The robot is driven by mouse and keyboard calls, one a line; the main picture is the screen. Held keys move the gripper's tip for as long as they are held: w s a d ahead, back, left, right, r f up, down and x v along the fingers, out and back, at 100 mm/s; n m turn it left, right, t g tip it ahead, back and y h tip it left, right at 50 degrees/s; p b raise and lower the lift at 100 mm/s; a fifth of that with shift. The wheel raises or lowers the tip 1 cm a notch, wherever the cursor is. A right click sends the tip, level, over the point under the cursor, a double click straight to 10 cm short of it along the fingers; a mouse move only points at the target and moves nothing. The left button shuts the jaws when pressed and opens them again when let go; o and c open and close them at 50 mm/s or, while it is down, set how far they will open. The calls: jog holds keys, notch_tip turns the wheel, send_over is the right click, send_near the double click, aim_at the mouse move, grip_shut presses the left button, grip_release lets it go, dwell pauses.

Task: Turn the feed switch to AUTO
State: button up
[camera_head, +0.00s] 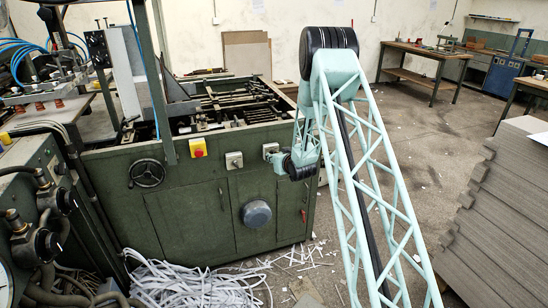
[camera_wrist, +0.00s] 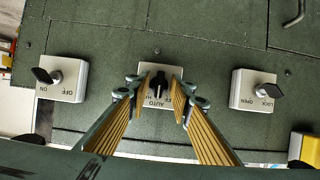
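The feed switch (camera_wrist: 159,84) is a black knob on a pale box in the middle of the wrist view, where its lettering appears upside down. The knob stands nearly upright in the picture. The word AUTO shows just below it; another label beside it is partly hidden by the right finger. My gripper (camera_wrist: 157,92) is open, its two ribbed yellow-brown fingers on either side of the knob, with gaps visible. I cannot tell how far the tips are from the panel. In the head view my gripper (camera_head: 281,161) is at the switch box (camera_head: 270,150) on the green machine front.
In the wrist view an OFF/ON switch (camera_wrist: 62,79) is at left and a LOCK/OPEN switch (camera_wrist: 256,90) at right. A yellow box with a red button (camera_head: 198,147) and a handwheel (camera_head: 147,173) are on the machine front. Stacked greyboard (camera_head: 500,215) stands at right.

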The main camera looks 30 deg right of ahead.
jog(key=v, duration=1.2)
jog(key=shift+w+r, duration=0.1)
jog(key=shift+r, duration=0.05)
dwell(0.6)
jog(key=s+a+r+g, duration=0.1)
jog(key=s+a+r, duration=0.2)
jog(key=r, duration=0.4)
jog(key=s+a+r+g, duration=0.2)
jog(key=s+a+r, duration=0.15)
jog(key=r, duration=0.45)
jog(key=s+a+r+g, duration=0.2)
jog(key=s+a+r, duration=0.6)
jog(key=s+r, duration=0.45)
jog(key=s+a+r+g, duration=0.1)
jog(key=s+a, duration=0.3)
jog(key=s, duration=1.1)
jog(key=s+a+r+g+y, duration=0.1)
jog(key=s+a, duration=0.4)
jog(key=s, duration=1.1)
jog(key=s+a+r+n+g, duration=0.1)
jog(key=s+a+r, duration=0.3)
jog(key=s, duration=1.2)
jog(key=shift+a+g, duration=0.6)
jog(key=shift+g, duration=0.2)
